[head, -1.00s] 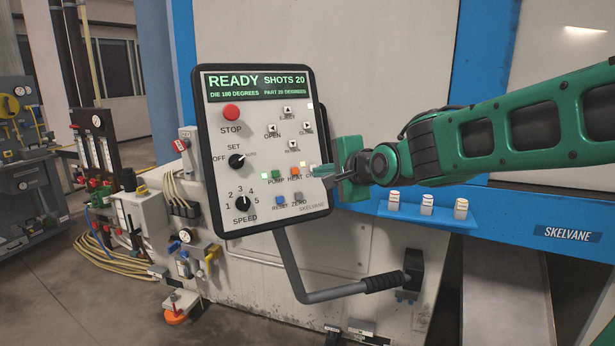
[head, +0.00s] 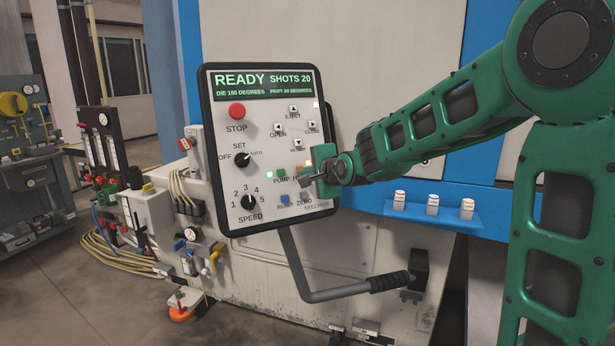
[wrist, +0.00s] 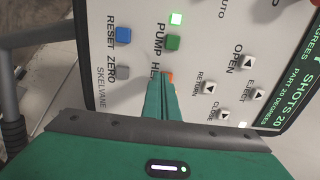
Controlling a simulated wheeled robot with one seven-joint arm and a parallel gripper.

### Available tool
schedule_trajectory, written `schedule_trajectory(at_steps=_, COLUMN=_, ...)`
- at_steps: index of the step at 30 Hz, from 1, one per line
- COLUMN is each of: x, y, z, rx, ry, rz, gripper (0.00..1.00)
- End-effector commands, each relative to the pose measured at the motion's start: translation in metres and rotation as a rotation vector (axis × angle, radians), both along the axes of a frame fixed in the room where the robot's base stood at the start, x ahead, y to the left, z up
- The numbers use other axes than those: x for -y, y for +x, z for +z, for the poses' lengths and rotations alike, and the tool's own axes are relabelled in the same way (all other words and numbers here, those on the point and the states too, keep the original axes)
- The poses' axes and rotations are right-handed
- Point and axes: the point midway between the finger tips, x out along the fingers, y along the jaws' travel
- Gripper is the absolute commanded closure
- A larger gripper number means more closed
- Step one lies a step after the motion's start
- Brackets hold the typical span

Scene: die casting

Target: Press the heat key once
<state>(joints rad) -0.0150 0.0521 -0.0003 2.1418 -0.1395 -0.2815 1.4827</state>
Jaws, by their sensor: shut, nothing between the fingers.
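The control panel (head: 222,160) has a black rim and a white face, with a green-lit display (head: 262,84) reading READY, SHOTS 20. The orange heat key (wrist: 168,75) is partly hidden behind my fingertips in the wrist view. In the head view only a bit of it (head: 299,168) shows above my gripper. My gripper (head: 308,181) is shut and empty, its tips at the heat key. I cannot tell whether they touch it. The green pump key (head: 281,174) is just left of the heat key in the head view, with a lit green lamp beside it.
The red stop button (head: 237,111), speed knob (head: 248,202), blue reset key (head: 285,199) and grey zero key (head: 304,197) share the panel. A blue shelf (head: 400,210) with small jars is at right.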

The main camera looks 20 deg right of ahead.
Motion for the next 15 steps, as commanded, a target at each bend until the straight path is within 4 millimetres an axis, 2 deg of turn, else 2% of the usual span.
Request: schedule_trajectory(at_steps=15, x=-0.0012, y=0.0067, z=-0.0032, rx=-0.002, ry=0.000, rz=0.000, gripper=1.00)
